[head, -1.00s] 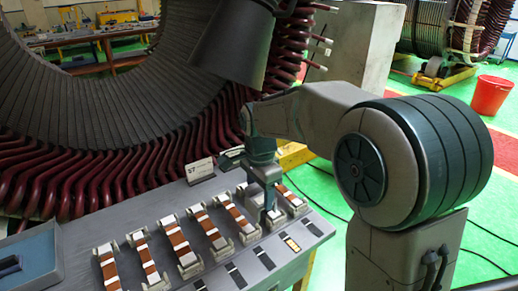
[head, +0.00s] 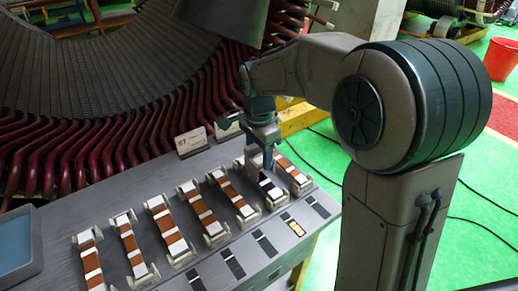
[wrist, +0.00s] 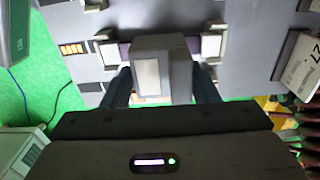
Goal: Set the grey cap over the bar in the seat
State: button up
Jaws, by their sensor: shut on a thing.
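My gripper (wrist: 161,85) is shut on the grey cap (wrist: 178,62), a block with a pale panel, which sits between its two dark fingers in the wrist view. In the head view my gripper (head: 269,162) is over the second seat from the right, and the cap is hard to make out there. The bar (head: 268,187) in that seat is dark with white ends. In the wrist view its white ends (wrist: 110,53) show on both sides of the cap, which hides its middle. I cannot tell whether the cap touches the bar.
Several seats with copper-coloured bars (head: 163,222) stand in a row on the grey bench. One plate in front of them has lit orange squares (head: 297,227). A small label stand (head: 190,141) is behind the row. The stator's dark red coils (head: 100,165) rise behind the bench.

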aim_at(259, 160)
jog(key=shift+f+p, duration=0.1)
jog(key=shift+p, duration=0.35)
jog(key=shift+a, duration=0.1)
jog(key=shift+f+b, duration=1.55)
jog(key=shift+f, duration=0.65)
jog(key=shift+f, duration=0.1)
jog(key=shift+f+b, duration=0.45)
jog(key=shift+f, duration=0.1)
jog(key=o, duration=1.1)
jog(key=shift+r, duration=0.1)
notch_tip(259, 160, up, 14)
jog(key=shift+f+p, duration=0.1)
jog(key=shift+p, duration=0.4)
